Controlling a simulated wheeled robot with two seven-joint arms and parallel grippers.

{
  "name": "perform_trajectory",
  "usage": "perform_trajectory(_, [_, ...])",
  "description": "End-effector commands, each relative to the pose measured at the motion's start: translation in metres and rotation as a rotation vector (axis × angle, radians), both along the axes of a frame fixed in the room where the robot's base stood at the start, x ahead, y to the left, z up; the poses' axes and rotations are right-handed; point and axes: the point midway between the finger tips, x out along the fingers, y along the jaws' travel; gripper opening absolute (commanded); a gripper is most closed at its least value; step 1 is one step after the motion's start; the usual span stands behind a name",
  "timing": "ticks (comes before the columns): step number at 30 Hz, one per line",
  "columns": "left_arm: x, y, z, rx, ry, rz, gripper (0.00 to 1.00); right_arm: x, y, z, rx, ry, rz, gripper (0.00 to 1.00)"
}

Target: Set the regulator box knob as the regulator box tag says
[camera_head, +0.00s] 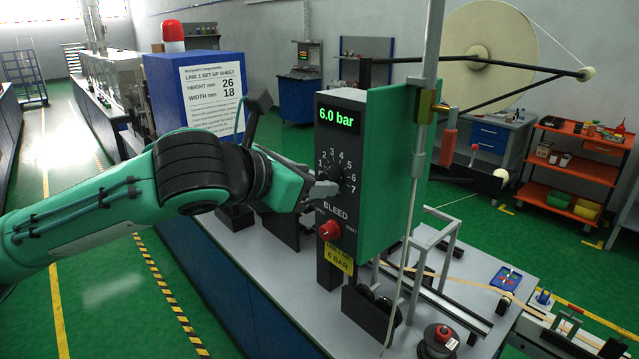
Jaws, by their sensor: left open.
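The regulator box (385,170) is green with a black front panel and stands on the grey bench. Its green display (338,115) reads 6.0 bar. The black regulator knob (336,175) sits in a dial numbered 1 to 7; its pointer is too small to read. The yellow regulator box tag (338,258) below reads 6 BAR; its upper line is hard to read. My left gripper (326,190) is open, with its fingertips at the lower left of the knob; I cannot tell whether they touch it. My right gripper is not in view.
A red BLEED knob (329,230) sits just below the dial. A blue box with a set-up sheet (212,92) stands behind my left arm. A grey upright pole (424,130) rises beside the regulator box. A large pale tape reel (488,60) is behind.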

Motion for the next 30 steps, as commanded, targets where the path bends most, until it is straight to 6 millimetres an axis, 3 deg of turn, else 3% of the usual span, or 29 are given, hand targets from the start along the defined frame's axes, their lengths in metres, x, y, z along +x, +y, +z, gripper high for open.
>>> perform_trajectory(9, [-0.053,0.043,0.025,0.001,-0.002,0.002,0.49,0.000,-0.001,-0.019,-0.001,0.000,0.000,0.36])
perform_trajectory(15, [-0.072,0.058,0.036,0.001,0.000,0.002,0.49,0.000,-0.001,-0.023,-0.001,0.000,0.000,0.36])
perform_trajectory(30, [-0.074,0.062,0.039,-0.014,0.012,0.005,0.49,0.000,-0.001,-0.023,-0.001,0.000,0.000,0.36])
